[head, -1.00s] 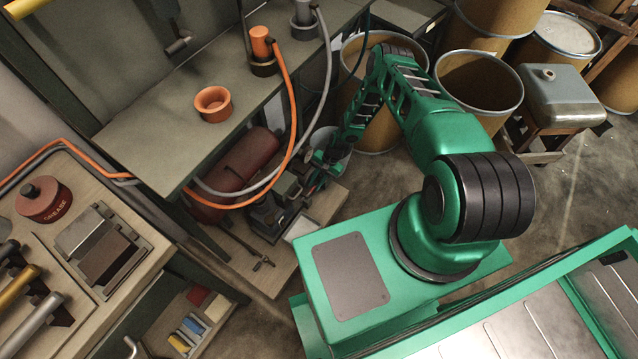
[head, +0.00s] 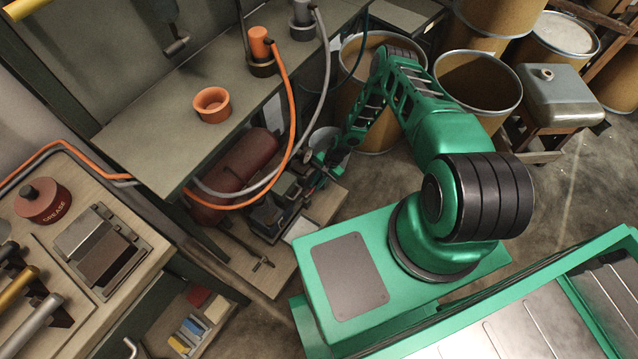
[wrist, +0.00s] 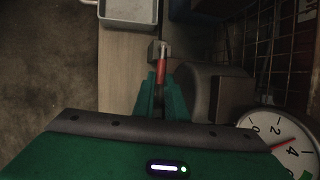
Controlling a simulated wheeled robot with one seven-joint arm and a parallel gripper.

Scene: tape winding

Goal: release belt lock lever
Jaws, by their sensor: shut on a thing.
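The red lever (wrist: 162,68) stands out in the wrist view, ending at a small grey metal block (wrist: 158,48). My gripper (wrist: 161,88) has its green fingers closed around the lever's near part, one on each side. In the head view my gripper (head: 316,177) is low beside the dark machine on the low bench, below the hoses. The lever is too small and covered there to make out its position exactly.
A round dial gauge (wrist: 278,142) is close at the right of the wrist view. A grey tray (wrist: 128,12) lies beyond the lever. A dark red tank (head: 236,172) and orange and grey hoses are left of my gripper. Drums (head: 478,85) stand behind my arm.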

